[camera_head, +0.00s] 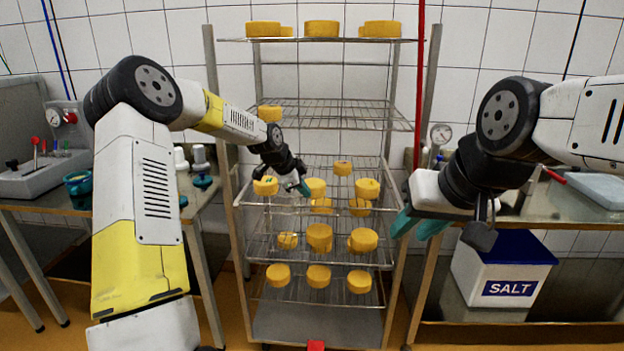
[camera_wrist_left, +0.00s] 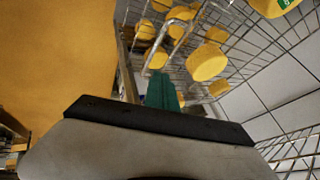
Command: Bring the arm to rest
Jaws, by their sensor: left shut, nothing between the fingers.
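My left gripper (camera_head: 304,188) is at the front of the wire rack (camera_head: 240,205), around the height of its middle shelves. Its teal fingers are together and hold nothing; they also show in the left wrist view (camera_wrist_left: 162,92). A yellow cheese wheel (camera_head: 265,185) is just left of the gripper, and another cheese wheel (camera_head: 316,187) is just right of it. I cannot tell how far each is from the fingers. My right gripper (camera_head: 420,225) is at the rack's right side, its teal fingertips pointing down and left; the gap between them is unclear.
Several cheese wheels stand on the rack's shelves, with more on the top shelf (camera_head: 320,29). A steel table (camera_head: 565,208) is at right, above a white salt bin (camera_head: 502,275) with a blue lid. Another table with equipment (camera_head: 45,160) is at left.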

